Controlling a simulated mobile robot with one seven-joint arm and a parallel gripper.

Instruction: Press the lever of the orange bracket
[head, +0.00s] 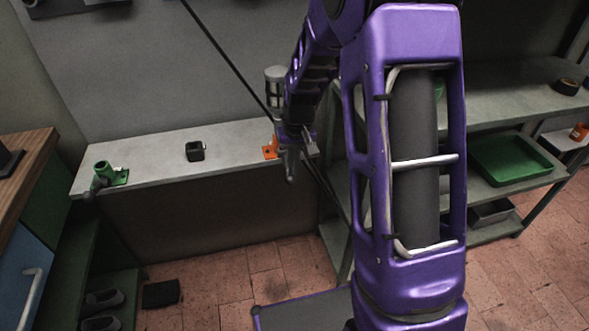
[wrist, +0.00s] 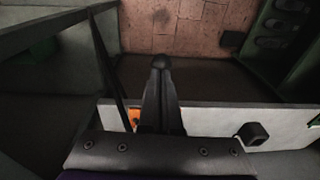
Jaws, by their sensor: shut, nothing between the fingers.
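The orange bracket (head: 269,152) sits on the light grey wall shelf, mostly hidden behind my gripper in the head view. A small orange part of it shows in the wrist view (wrist: 134,116), just left of my fingers. My gripper (head: 290,179) is shut and empty, pointing down at the shelf's front edge beside the bracket. In the wrist view its closed fingertips (wrist: 161,62) reach past the shelf edge over the floor side. The bracket's lever is hidden, and I cannot tell whether my fingers touch it.
A green bracket (head: 112,177) with a grey lever stands at the shelf's left end. A black block (head: 195,151) sits mid-shelf, also in the wrist view (wrist: 251,133). A rack with a green tray (head: 510,158) stands right. The shelf (head: 232,140) between block and orange bracket is clear.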

